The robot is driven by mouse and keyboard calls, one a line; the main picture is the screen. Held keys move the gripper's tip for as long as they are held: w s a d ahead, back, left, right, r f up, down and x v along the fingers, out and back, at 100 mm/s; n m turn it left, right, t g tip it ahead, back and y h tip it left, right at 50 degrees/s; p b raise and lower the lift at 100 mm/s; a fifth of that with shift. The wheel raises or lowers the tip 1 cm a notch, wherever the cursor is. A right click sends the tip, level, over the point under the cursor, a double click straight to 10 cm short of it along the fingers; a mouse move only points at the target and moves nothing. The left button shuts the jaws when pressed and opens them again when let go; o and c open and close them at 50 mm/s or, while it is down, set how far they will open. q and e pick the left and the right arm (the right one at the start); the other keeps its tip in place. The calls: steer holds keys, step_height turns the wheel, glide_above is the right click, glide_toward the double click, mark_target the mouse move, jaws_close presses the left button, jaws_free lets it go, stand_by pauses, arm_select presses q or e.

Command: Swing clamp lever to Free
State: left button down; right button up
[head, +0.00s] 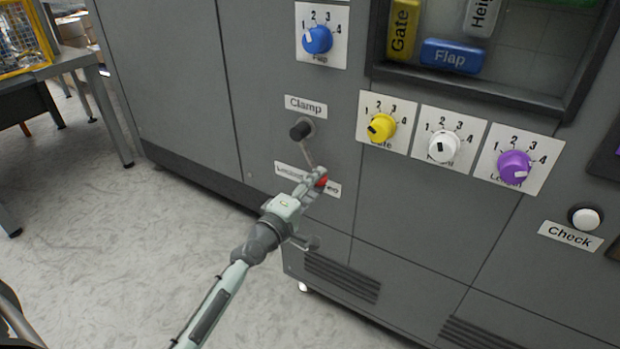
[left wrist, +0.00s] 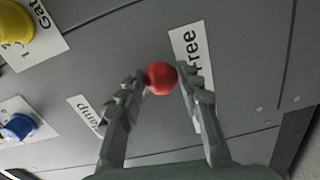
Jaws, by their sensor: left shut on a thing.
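The clamp lever is a thin rod hanging from a dark round pivot (head: 302,129) under the "Clamp" label (head: 306,105). It slants down and slightly right to a red ball knob (head: 322,182). My left gripper (head: 317,180) is shut on this knob. In the left wrist view the red knob (left wrist: 160,78) sits between the two fingers, beside the "Free" label (left wrist: 190,60). In the head view the knob and gripper partly cover the "Free" label (head: 334,190). The other position label (head: 289,172) is to the left and partly legible. My right gripper is not in view.
A blue dial (head: 317,40) is above the lever. Yellow (head: 381,128), white (head: 443,146) and purple (head: 515,167) dials are to its right. A white Check button (head: 585,218) is farther right. A table (head: 85,62) stands at left; the floor between is clear.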

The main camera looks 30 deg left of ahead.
arm_select(q)
steer(key=shift+d+r+n+p, duration=0.2)
steer(key=shift+r+n+p, duration=0.15)
steer(key=shift+r+n, duration=0.35)
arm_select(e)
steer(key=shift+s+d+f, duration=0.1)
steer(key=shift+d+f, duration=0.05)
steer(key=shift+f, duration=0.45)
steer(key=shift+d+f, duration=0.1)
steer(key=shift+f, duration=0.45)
arm_select(q)
steer(key=c, duration=1.1)
jaws_free()
steer(key=shift+c, duration=0.2)
steer(key=shift+o, duration=0.7)
steer(key=shift+d+f, duration=0.1)
steer(key=shift+f, duration=0.1)
steer(key=s, duration=1.2)
steer(key=shift+a, duration=0.45)
